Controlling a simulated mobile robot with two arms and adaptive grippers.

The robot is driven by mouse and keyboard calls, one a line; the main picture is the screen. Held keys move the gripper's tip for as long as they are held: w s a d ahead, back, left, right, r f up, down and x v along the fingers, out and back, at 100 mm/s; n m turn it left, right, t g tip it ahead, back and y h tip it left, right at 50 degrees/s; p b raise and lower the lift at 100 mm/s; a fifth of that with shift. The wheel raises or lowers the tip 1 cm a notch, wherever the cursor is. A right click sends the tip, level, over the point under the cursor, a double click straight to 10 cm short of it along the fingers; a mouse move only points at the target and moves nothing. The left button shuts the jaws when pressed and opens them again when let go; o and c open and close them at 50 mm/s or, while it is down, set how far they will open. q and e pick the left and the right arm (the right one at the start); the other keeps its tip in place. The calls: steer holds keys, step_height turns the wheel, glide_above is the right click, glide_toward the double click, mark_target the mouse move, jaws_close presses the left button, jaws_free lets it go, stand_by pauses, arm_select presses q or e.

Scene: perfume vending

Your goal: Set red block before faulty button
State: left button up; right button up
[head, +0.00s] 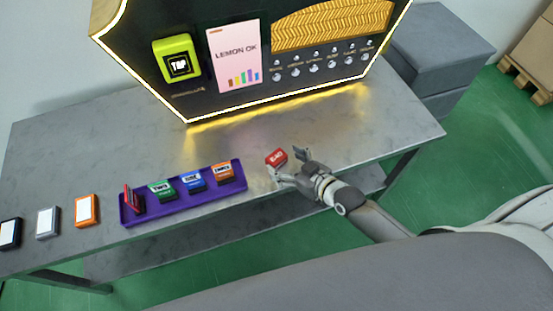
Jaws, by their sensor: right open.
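A red block (276,157) with pale lettering lies on the grey table in front of the perfume machine (228,97), right of the purple tray. My right gripper (287,165) is open, with its fingertips around or just beside this block; I cannot tell if they touch it. The machine has a row of round silver buttons (314,67) with small labels too small to read. No button is visibly marked faulty. A screen (235,56) reads "LEMON OK" above coloured bars. My left gripper is not in view.
The purple tray (187,204) holds a tilted red piece (133,200) and green (161,189), blue (192,180) and orange (223,172) blocks. Orange, grey and black blocks lie further left. The table (165,145) is clear between tray and machine.

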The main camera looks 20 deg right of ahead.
mark_target(277, 156)
steer(key=x, duration=0.5)
steer(key=shift+w+d+f, duration=0.1)
steer(key=shift+w+f, duration=0.05)
steer(key=shift+f, duration=0.1)
steer(key=c, duration=1.2)
steer(key=shift+r, duration=0.1)
steer(key=shift+r, duration=0.5)
step_height(277, 156, up, 3)
steer(key=shift+f+p, duration=0.15)
steer(key=shift+p, duration=0.2)
steer(key=s+r, duration=0.4)
steer(key=s, duration=0.3)
steer(key=s+d+r+p, duration=0.1)
steer(key=s+r, duration=0.4)
steer(key=s, duration=0.2)
steer(key=shift+d+r, duration=0.2)
